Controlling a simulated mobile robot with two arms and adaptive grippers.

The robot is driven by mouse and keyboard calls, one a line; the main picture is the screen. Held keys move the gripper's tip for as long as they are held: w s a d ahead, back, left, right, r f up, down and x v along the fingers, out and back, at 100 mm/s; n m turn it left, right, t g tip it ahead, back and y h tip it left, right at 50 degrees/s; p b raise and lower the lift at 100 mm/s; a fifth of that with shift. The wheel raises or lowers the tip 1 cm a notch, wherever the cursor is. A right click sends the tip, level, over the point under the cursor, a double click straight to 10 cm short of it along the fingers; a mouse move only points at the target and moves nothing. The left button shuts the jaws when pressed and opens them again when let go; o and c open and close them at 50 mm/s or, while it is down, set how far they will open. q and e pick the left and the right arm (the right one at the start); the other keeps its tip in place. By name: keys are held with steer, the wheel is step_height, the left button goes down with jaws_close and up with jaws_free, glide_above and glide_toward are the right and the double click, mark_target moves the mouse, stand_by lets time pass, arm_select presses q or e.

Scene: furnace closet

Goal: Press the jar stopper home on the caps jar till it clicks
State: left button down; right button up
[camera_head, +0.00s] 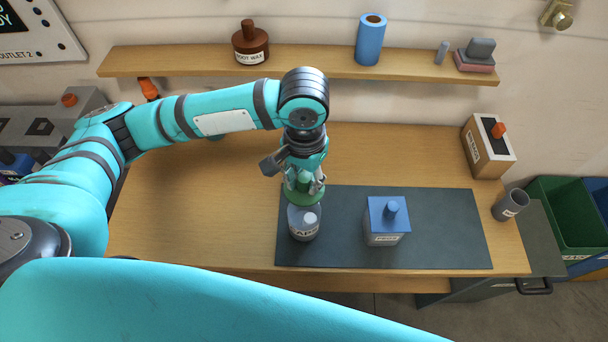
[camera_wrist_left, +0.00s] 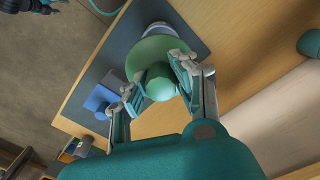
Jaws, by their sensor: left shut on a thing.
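My left gripper (camera_head: 304,184) is shut on the green stopper (camera_head: 293,193), over the mouth of the clear grey caps jar (camera_head: 303,231). The jar stands upright at the left end of the dark mat, with a pale label on its front. In the left wrist view the fingers sit on either side of the stopper's knob (camera_wrist_left: 159,82), above its wide green disc (camera_wrist_left: 152,50). The jar (camera_wrist_left: 158,27) shows only a little past the disc. I cannot tell how deep the stopper sits. A dark part at that view's top left edge may be my right gripper.
A blue-lidded box (camera_head: 385,235) stands on the mat (camera_head: 450,230), right of the jar. A wooden box with an orange knob (camera_head: 488,150) and a grey cup (camera_head: 510,204) stand at the bench's right end. A shelf (camera_head: 310,60) runs behind. The bench behind the mat is clear.

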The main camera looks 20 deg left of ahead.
arm_select(q)
steer(key=shift+r+p, duration=0.2)
steer(key=shift+p, duration=0.2)
step_height(320, 180, down, 4)
steer(key=shift+b, duration=0.7)
steer(key=shift+f, duration=2.1)
arm_select(e)
steer(key=shift+w+d, duration=0.1)
steer(key=shift+d, duration=0.4)
steer(key=shift+a, duration=0.15)
arm_select(q)
steer(key=shift+r+p, duration=0.1)
steer(key=shift+p, duration=0.5)
arm_select(e)
steer(key=shift+r, duration=0.6)
steer(key=shift+r, duration=0.1)
arm_select(q)
steer(key=shift+p, duration=0.65)
arm_select(e)
steer(key=shift+r, duration=0.55)
arm_select(q)
steer(key=shift+f+b, duration=0.45)
steer(key=shift+f, duration=0.85)
arm_select(e)
steer(key=shift+f, duration=0.45)
